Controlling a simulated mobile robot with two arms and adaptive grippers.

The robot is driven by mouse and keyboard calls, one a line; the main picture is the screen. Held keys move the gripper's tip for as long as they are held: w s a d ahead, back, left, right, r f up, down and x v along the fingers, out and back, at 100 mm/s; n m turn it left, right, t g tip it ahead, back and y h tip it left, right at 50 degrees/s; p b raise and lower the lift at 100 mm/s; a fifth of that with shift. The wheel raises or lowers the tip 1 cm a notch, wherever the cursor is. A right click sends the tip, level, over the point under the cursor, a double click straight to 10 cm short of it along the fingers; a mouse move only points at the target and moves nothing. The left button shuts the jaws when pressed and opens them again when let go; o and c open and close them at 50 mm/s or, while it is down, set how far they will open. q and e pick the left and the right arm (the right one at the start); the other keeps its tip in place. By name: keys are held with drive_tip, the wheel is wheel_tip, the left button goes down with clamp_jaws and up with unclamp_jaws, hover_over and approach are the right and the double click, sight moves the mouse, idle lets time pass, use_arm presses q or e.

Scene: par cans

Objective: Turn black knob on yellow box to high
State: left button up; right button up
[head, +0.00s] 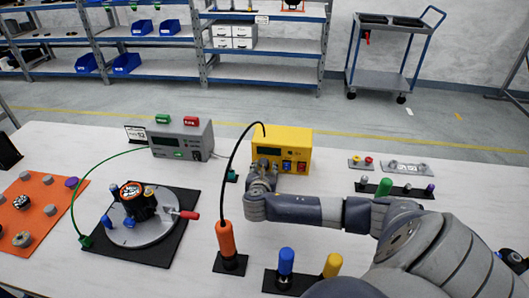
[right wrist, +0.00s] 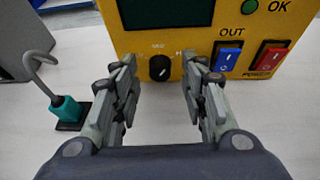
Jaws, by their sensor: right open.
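The yellow box (head: 291,146) stands at the back middle of the white table. In the right wrist view its front face (right wrist: 145,38) shows a black knob (right wrist: 159,68) with a white pointer mark tilted a little to the right of straight up. An "H" is printed right of the knob. My right gripper (right wrist: 158,90) is open in front of the face, one finger on each side of the knob, with gaps between. In the head view my right gripper (head: 262,178) hides the knob. My left gripper is not in view.
Beside the knob are a blue switch (right wrist: 227,57) and a red switch (right wrist: 270,58). A teal hook stand (right wrist: 68,108) is left of my gripper. An orange-handled tool (head: 226,238) with a black cable stands nearby. A grey box (head: 181,140) stands left.

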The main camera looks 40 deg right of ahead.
drive_tip(key=shift+c, duration=0.2)
clamp_jaws()
drive_tip(key=shift+s+m+t+y+p, duration=0.15)
drive_tip(key=shift+m+t+y+p, duration=0.2)
drive_tip(key=shift+m+p, duration=0.2)
drive_tip(key=shift+d+f+m+t+y, duration=0.1)
drive_tip(key=shift+f+m+t+y, duration=0.15)
drive_tip(key=shift+m+t, duration=0.5)
drive_tip(key=shift+r+m, duration=0.15)
drive_tip(key=shift+m, duration=0.35)
drive_tip(key=shift+o, duration=0.2)
unclamp_jaws()
